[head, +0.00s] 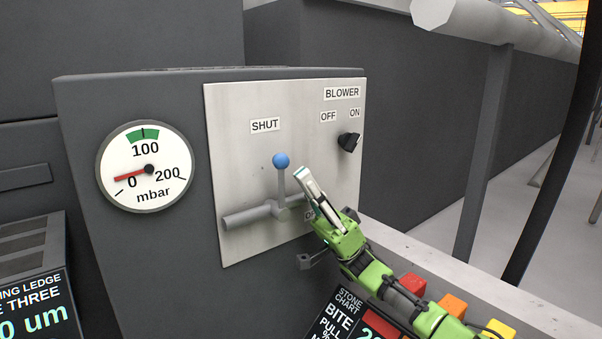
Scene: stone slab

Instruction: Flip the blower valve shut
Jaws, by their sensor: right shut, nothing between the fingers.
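The valve is a grey pipe (245,217) on a pale metal panel (235,130), with a lever topped by a blue ball (281,160). The lever stands nearly upright, its ball below the SHUT label (265,125). My green right gripper (304,173) is shut and empty, with its pale fingers pointing up just right of the lever. I cannot tell whether they touch it. The gripper partly hides a second label (309,216) and the pipe's right end. My left gripper is not in view.
A black BLOWER knob (348,142) sits upper right on the panel, near OFF and ON labels. A round mbar gauge (148,168) at left has its red needle near 0. Coloured blocks (452,305) and a stone chart screen (345,320) lie at lower right, by a pale ledge.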

